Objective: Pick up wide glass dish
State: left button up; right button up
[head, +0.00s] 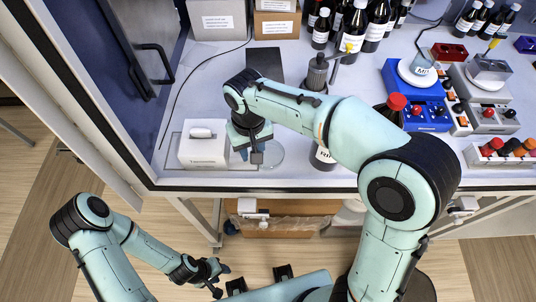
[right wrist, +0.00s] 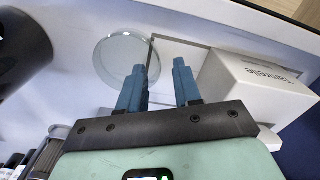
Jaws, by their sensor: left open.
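The wide glass dish (head: 274,154) is clear and round, lying on the bench at its front edge. In the head view my right gripper (head: 248,153) is above its left part and hides some of it. In the right wrist view the dish (right wrist: 118,58) lies beyond the left finger, which covers part of its rim. My right gripper (right wrist: 160,82) is open, with its blue fingers apart and nothing between them. My left gripper (head: 219,280) is open and empty, low in front of the bench, away from the dish.
A white box (head: 203,150) stands just left of the dish; it also shows in the right wrist view (right wrist: 255,88). Several bottles and boxes line the back.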

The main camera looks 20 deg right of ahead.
aim_at(268, 155)
jog(key=shift+f, duration=1.5)
grip_shut()
jog(key=shift+r, duration=0.15)
